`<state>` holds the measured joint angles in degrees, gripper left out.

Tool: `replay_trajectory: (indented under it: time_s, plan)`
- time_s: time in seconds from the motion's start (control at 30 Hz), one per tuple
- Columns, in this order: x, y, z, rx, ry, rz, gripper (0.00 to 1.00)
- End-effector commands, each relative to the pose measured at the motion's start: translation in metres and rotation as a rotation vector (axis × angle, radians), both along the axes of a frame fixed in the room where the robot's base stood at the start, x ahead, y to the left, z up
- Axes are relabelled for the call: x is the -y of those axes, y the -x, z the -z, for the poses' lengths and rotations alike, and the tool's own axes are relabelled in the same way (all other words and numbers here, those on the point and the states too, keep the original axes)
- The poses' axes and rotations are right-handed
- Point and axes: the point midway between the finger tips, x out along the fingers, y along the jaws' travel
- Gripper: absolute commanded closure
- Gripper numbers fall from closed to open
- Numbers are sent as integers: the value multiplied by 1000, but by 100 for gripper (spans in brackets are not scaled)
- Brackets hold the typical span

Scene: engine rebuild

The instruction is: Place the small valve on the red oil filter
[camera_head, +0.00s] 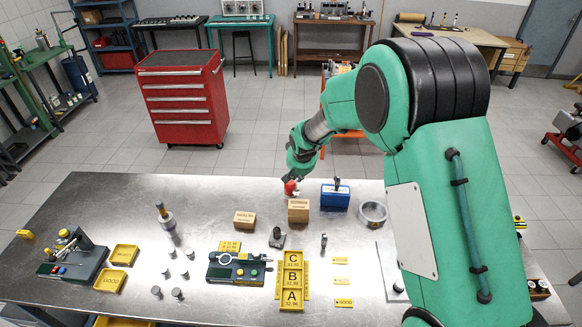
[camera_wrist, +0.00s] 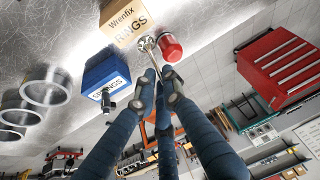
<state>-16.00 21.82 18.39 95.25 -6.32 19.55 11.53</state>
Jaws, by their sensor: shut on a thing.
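The red oil filter (camera_head: 290,188) stands on the metal bench, behind the cardboard boxes; it also shows in the wrist view (camera_wrist: 170,47). My gripper (camera_head: 299,172) is just above and beside it in the head view. In the wrist view my gripper (camera_wrist: 160,76) is shut on a slim silver valve, the small valve (camera_wrist: 148,46), held by its stem with the round head pointing away from the fingers. The valve head appears beside the filter; whether they touch I cannot tell. In the head view the valve is not distinguishable.
A cardboard rings box (camera_head: 298,212) and a blue springs box (camera_head: 335,199) with a small part on top stand close by. A grey ring (camera_head: 373,213) lies to the right. Another cardboard box (camera_head: 245,220) stands left. Bench space left of the filter is clear.

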Motion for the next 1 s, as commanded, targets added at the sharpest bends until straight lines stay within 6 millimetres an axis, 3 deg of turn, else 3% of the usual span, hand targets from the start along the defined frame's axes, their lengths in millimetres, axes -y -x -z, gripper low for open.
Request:
replay_trajectory:
  time_s: [0.7, 1.0]
  plan:
    - [-25, -97, 10, -1, 1, -1, 100]
    - [-30, -112, 11, -1, 0, 0, 100]
